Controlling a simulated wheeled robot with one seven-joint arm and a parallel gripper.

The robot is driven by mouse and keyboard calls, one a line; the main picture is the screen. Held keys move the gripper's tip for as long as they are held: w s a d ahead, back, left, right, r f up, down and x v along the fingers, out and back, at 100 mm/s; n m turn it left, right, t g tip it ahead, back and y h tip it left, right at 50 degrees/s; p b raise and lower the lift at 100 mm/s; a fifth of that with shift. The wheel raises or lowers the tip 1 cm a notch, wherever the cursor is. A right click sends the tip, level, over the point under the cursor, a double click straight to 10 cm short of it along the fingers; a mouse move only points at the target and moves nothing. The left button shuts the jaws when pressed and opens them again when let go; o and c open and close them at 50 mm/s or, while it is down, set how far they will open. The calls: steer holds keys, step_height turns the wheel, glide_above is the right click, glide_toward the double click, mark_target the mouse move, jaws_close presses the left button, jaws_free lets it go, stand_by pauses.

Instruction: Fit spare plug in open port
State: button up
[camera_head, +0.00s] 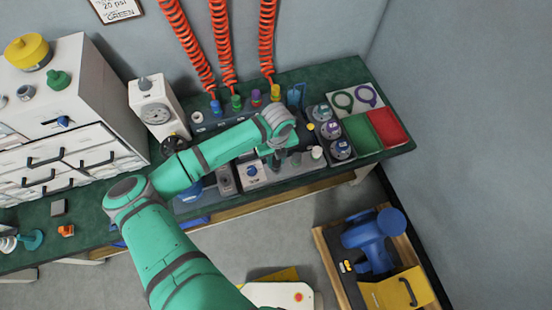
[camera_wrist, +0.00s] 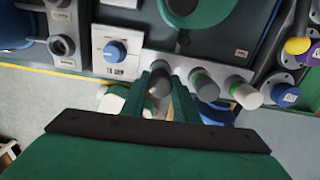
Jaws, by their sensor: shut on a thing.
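My gripper (camera_head: 276,162) is over the green bench, at the front row of the test panel. In the wrist view its two green fingers (camera_wrist: 168,92) are shut on a dark grey rounded plug (camera_wrist: 159,80), which I take for the spare plug. The plug is at the front edge of the white panel (camera_wrist: 143,64); I cannot tell whether it sits in a port or is held above it. No open port shows clearly; the fingers hide the spot below the plug.
A blue knob (camera_wrist: 115,50) sits left of the fingers. Farther left is a grey fitting with round holes (camera_wrist: 62,46). Orange coiled hoses (camera_head: 267,40) hang behind.

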steer(key=shift+f, duration=0.55)
steer(key=o, duration=1.2)
step_height(320, 180, up, 11)
steer(key=shift+d+f, duration=0.1)
